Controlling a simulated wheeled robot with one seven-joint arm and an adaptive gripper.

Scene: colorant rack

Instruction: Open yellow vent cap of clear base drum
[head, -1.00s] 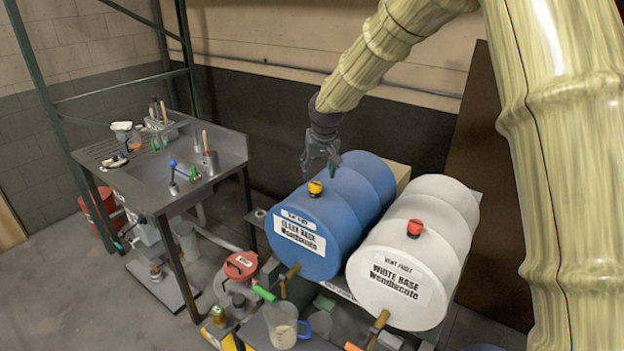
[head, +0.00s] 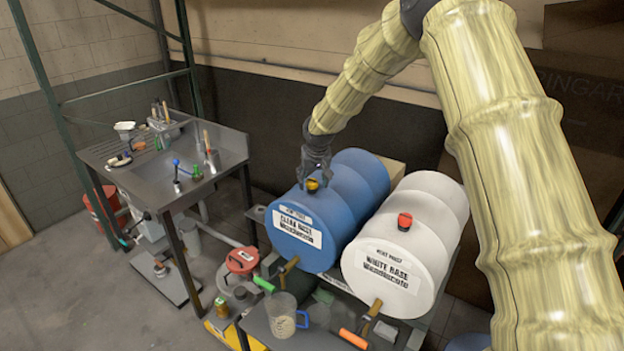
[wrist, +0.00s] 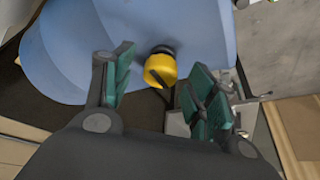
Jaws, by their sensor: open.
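The clear base drum (head: 345,200) is the blue drum lying on its side. Its yellow vent cap (head: 312,184) sits on top near the labelled front end. My gripper (head: 317,176) is right at the cap in the head view and partly covers it. In the wrist view, the yellow cap (wrist: 160,70) lies ahead of the gap between the green-padded fingertips of my open gripper (wrist: 155,82). The drum's blue surface (wrist: 75,50) spreads behind the cap. I cannot tell whether a finger touches the cap.
A white drum (head: 415,215) with a red cap (head: 404,221) lies to the right. A metal bench (head: 135,185) with small tools stands at the left. A clear jug (head: 283,315) and a red-lidded can (head: 241,262) stand below the drums. Open floor lies at the lower left.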

